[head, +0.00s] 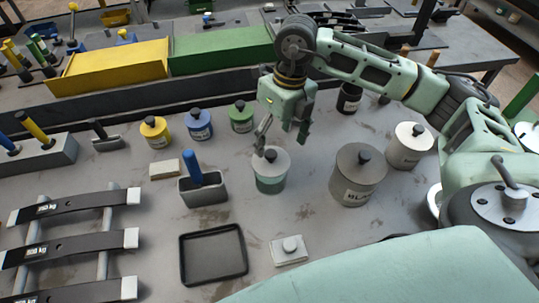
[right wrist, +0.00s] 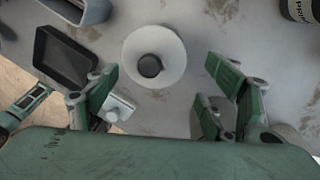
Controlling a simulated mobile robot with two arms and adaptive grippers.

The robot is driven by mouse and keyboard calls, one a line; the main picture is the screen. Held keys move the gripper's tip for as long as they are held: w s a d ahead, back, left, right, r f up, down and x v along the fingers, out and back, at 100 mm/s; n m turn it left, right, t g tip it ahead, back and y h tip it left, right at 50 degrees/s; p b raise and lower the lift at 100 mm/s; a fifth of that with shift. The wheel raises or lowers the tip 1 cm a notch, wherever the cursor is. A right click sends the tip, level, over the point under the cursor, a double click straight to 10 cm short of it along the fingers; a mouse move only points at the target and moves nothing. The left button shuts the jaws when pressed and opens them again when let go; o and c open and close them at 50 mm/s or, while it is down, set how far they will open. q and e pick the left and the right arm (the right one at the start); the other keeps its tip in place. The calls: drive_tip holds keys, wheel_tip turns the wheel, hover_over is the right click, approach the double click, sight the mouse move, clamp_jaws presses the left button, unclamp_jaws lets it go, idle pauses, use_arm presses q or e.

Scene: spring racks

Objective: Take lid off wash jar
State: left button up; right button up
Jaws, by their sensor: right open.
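The wash jar (head: 270,181) is a clear jar with teal liquid, upright on the grey bench in the head view. Its pale lid (head: 281,161) with a dark knob (head: 270,155) sits on top. In the right wrist view the round lid (right wrist: 170,45) and its knob (right wrist: 150,66) show from above, between the fingers and ahead of them. My right gripper (head: 282,138) is open and empty, pointing down just above the lid. Its two spread fingers also show in the right wrist view (right wrist: 160,80). My left gripper is not seen in the head view.
A larger grey jar (head: 358,184) and a white jar (head: 408,150) stand to the right. A blue-handled tool stands in a grey holder (head: 204,194) to the left. A black tray (head: 213,256) and a small white block (head: 289,254) lie in front. Several small knobbed jars stand behind left.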

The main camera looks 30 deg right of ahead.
sight(275, 151)
drive_tip(key=f, duration=0.1)
drive_tip(key=f+p, duration=0.1)
drive_tip(key=f, duration=0.1)
drive_tip(key=shift+a+f+p, duration=0.3)
drive_tip(key=shift+f, duration=0.5)
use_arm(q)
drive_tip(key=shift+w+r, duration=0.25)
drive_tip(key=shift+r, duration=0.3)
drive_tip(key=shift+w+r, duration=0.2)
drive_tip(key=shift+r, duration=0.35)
use_arm(e)
drive_tip(key=shift+a, duration=0.1)
drive_tip(key=c, duration=1.4)
